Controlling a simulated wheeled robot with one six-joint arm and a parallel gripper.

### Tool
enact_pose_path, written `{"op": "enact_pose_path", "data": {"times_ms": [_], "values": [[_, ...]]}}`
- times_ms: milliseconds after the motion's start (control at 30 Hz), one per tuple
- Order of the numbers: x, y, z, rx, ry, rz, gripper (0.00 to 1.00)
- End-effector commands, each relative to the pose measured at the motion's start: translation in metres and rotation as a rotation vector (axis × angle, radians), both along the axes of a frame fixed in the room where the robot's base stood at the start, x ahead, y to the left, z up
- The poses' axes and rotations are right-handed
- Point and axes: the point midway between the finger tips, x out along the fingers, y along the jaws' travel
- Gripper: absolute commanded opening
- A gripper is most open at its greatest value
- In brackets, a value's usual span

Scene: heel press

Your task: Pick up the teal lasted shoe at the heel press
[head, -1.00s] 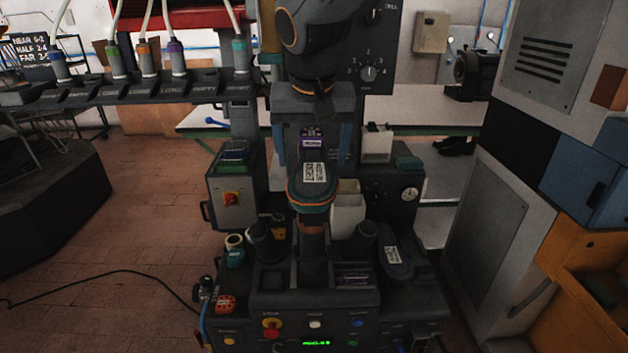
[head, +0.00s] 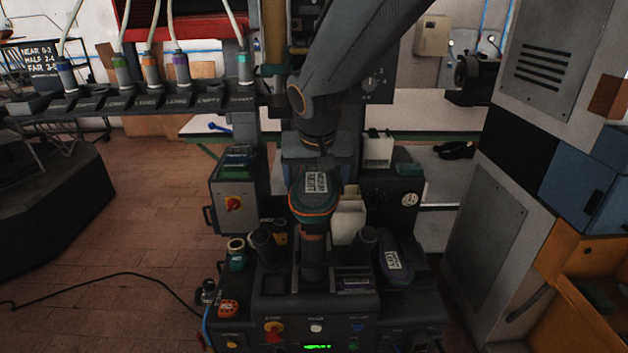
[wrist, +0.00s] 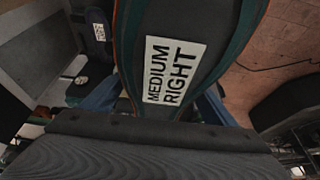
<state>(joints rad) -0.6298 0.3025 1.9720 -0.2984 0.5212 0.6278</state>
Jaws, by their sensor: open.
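The teal lasted shoe (head: 312,205) sits sole-up on the post of the heel press (head: 313,247), with an orange line round its edge and a white label. In the wrist view its dark sole (wrist: 180,95) fills the middle, and the label reads MEDIUM RIGHT. My gripper (wrist: 155,102) is open at the far end of the shoe. Blue finger parts show on both sides of the shoe, partly hidden by it. The fingertips are hidden, and I cannot tell whether they touch the shoe. The far end of the shoe is hidden under my gripper in the head view.
A second dark shoe (head: 392,262) with a white label lies right of the post. Dark cylinders (head: 264,243) stand beside the post. A white bin (head: 347,222) is close behind right. A control box (head: 233,200) stands left, and a rack of hose-fed tools (head: 150,92) hangs upper left.

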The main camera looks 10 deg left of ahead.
Motion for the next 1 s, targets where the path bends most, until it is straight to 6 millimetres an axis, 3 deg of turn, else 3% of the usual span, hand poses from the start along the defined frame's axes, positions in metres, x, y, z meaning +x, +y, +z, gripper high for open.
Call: {"op": "enact_pose_path", "data": {"times_ms": [200, 567, 833, 1000], "values": [[0.000, 0.000, 0.000, 0.000, 0.000, 0.000, 0.77], [0.000, 0.000, 0.000, 0.000, 0.000, 0.001, 0.16], [0.001, 0.001, 0.003, 0.003, -0.003, 0.001, 0.14], [0.002, 0.001, 0.019, 0.004, -0.007, 0.001, 0.14]]}}
